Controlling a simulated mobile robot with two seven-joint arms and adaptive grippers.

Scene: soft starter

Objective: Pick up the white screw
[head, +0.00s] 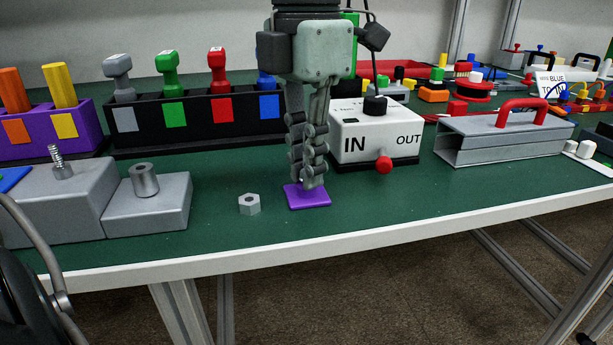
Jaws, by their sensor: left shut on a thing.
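My left gripper (313,184) points straight down, its fingers close together and its tips at a purple square plate (308,198) on the table. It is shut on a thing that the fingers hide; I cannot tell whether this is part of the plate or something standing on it. I cannot make out a white screw for certain. A grey threaded screw (58,162) stands upright on a grey block (70,200) at the left, away from the gripper. My right gripper is not in view.
A grey hex nut (249,204) lies left of the plate. A white IN/OUT box (376,138) with a red knob stands close right. A black holder (197,120) with coloured handles is behind left, a red-handled metal cover (500,137) at right. The green tabletop (400,205) in front is clear.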

